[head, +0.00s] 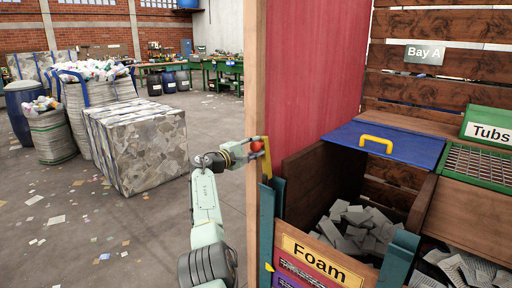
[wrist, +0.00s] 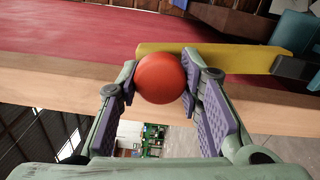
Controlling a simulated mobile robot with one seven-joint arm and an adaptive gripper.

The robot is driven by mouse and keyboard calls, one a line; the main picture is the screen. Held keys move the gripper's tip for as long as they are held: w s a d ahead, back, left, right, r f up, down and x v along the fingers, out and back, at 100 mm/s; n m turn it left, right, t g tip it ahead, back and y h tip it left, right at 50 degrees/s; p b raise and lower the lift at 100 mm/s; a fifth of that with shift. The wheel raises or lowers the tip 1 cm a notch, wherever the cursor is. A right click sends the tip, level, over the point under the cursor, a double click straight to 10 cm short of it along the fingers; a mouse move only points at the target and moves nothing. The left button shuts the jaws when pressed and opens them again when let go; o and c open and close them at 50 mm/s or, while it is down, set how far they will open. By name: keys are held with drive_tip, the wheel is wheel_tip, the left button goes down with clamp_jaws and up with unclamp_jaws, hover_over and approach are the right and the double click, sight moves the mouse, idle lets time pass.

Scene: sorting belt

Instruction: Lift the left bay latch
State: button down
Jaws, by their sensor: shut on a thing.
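The left bay latch is a yellow bar (wrist: 225,58) with a round red knob (wrist: 160,78) at its end, beside the wooden post. In the head view the yellow bar (head: 267,163) stands roughly upright along the post's lower right side, with the red knob (head: 256,146) near its top. My gripper (wrist: 158,88) is shut on the red knob, one purple-padded finger on each side. In the head view my gripper (head: 252,150) reaches the knob from the left, and its fingertips are small and partly hidden.
The Foam bay (head: 310,165) stands right of the post, with grey pieces (head: 355,228) inside and a blue lid (head: 350,133) with a yellow handle (head: 376,142).

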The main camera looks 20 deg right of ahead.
drive_tip(key=shift+w+a+r, duration=0.1)
drive_tip(key=shift+w, duration=0.05)
idle(0.3)
drive_tip(key=c, duration=1.1)
unclamp_jaws()
drive_tip(key=shift+s+a+f, duration=0.2)
drive_tip(key=shift+a, duration=0.5)
drive_tip(key=v, duration=1)
drive_tip(key=shift+s+a, duration=0.2)
drive_tip(key=shift+s, duration=0.05)
